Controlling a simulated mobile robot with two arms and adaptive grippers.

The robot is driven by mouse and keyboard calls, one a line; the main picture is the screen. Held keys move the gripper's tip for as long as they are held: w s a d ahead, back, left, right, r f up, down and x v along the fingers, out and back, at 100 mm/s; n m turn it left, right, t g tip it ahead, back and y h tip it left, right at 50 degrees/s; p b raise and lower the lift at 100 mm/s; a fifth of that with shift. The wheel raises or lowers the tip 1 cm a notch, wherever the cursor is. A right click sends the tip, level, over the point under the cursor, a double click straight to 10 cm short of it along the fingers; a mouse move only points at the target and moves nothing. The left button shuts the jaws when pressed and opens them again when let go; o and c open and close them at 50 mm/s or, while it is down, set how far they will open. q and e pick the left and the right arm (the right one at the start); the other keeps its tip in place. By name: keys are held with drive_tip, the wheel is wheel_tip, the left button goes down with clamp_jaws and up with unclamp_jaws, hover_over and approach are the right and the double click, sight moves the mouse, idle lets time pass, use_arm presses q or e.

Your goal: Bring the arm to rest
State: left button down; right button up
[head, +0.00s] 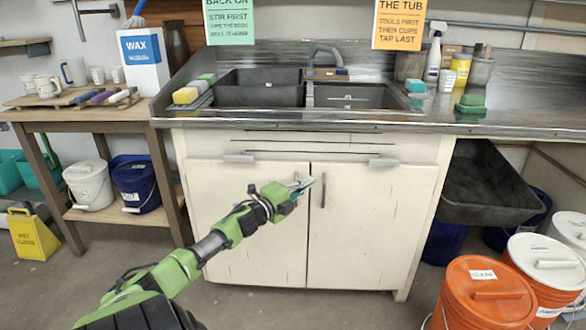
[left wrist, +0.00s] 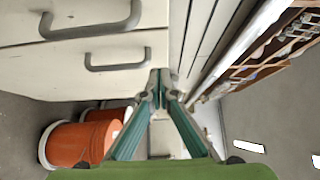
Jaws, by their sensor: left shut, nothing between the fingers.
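My left arm reaches up from the bottom left of the head view, green and dark. My left gripper (head: 303,184) is in front of the white sink cabinet (head: 260,250), over the line between its two doors and close to a door handle (head: 323,190). I cannot tell from the head view how far it stands off the doors. In the left wrist view the fingers (left wrist: 160,76) meet at their tips, shut with nothing between them. Cabinet handles (left wrist: 118,62) show beyond them. My right gripper is in neither view.
Orange buckets (head: 482,300) with lids stand at the lower right. A yellow wet-floor sign (head: 33,236) stands at the left. A wooden bench (head: 100,114) with mugs and tools is left of the sink (head: 258,90). Floor before the cabinet is clear.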

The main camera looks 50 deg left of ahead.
use_arm(q)
drive_tip(key=s, duration=0.4)
drive_tip(key=s+p, duration=0.1)
drive_tip(key=s, duration=0.1)
drive_tip(key=shift+d, duration=0.3)
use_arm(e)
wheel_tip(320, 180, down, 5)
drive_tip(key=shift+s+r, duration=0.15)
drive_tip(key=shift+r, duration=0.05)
